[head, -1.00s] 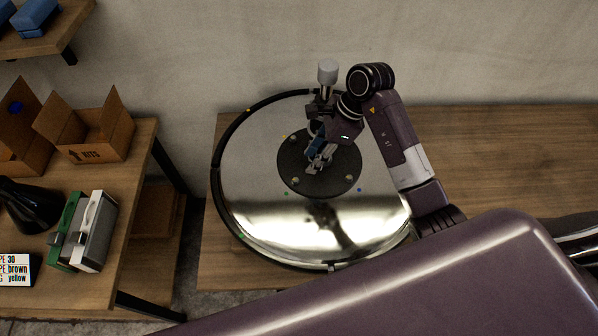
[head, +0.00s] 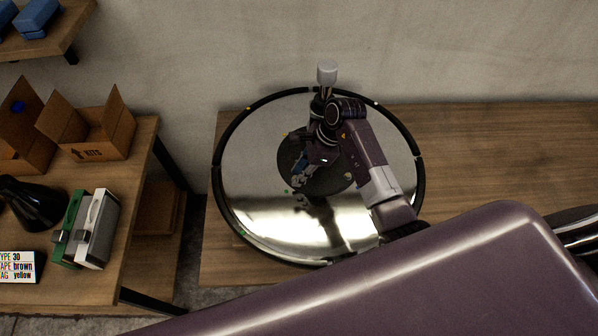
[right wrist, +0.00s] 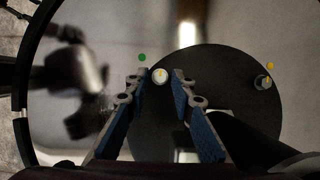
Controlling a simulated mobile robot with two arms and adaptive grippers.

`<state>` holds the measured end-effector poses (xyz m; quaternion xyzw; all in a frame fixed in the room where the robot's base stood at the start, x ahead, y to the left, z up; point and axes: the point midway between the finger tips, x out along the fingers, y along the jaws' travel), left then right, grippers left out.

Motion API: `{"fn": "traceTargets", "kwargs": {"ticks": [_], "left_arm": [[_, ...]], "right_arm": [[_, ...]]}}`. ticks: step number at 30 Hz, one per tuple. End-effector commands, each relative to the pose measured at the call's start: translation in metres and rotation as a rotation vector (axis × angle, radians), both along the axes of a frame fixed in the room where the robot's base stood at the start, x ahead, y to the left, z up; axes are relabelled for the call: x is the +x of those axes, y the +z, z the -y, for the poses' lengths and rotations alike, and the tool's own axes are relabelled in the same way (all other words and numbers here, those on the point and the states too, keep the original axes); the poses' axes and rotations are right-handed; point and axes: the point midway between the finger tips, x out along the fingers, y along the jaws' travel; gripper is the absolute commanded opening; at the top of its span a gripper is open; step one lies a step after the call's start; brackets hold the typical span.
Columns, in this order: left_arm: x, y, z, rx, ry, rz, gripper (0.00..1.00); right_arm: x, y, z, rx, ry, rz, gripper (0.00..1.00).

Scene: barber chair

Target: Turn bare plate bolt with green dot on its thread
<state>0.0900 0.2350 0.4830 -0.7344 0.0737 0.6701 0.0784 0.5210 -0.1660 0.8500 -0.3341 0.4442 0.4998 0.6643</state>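A dark round plate (head: 335,180) sits at the centre of a shiny silver disc (head: 250,170); the plate also shows in the right wrist view (right wrist: 225,65). A pale round bolt (right wrist: 160,76) with a small yellow mark on top is near the plate's left edge in the right wrist view. A green dot (right wrist: 142,57) lies on the disc just beside it. My right gripper (right wrist: 160,80) is open, its blue-padded fingers on either side of this bolt with visible gaps; whether the tips are level with it is unclear. In the head view, my right gripper (head: 297,183) partly hides the plate.
Another bolt (right wrist: 263,82) with a yellow dot (right wrist: 270,66) beside it is at the right. A pale-capped post (head: 327,73) stands behind my right wrist. The wooden bench (head: 500,150) is clear to the right. A side table holds an open box (head: 95,135).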

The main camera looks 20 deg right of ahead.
Motion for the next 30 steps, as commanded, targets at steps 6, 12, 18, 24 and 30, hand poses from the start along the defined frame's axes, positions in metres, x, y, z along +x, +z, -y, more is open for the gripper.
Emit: {"fn": "traceTargets", "kwargs": {"ticks": [6,12,18,24,30], "left_arm": [[0.0,0.0,0.0,0.0,0.0,0.0,0.49],[0.0,-0.001,0.0,0.0,0.0,0.0,0.49],[0.0,-0.006,0.0,0.0,0.0,0.0,0.49],[0.0,-0.015,0.0,0.0,0.0,0.001,0.49],[0.0,-0.022,0.0,0.0,0.0,0.001,0.49]], "right_arm": [[0.0,0.0,0.0,0.0,0.0,0.0,0.0],[0.0,0.0,0.0,0.0,-0.003,0.001,0.0],[-0.001,-0.001,0.001,-0.003,-0.034,0.001,0.0],[-0.001,-0.002,0.002,-0.006,-0.119,0.004,0.0],[-0.003,-0.002,0.001,-0.005,-0.244,0.003,0.0]]}}
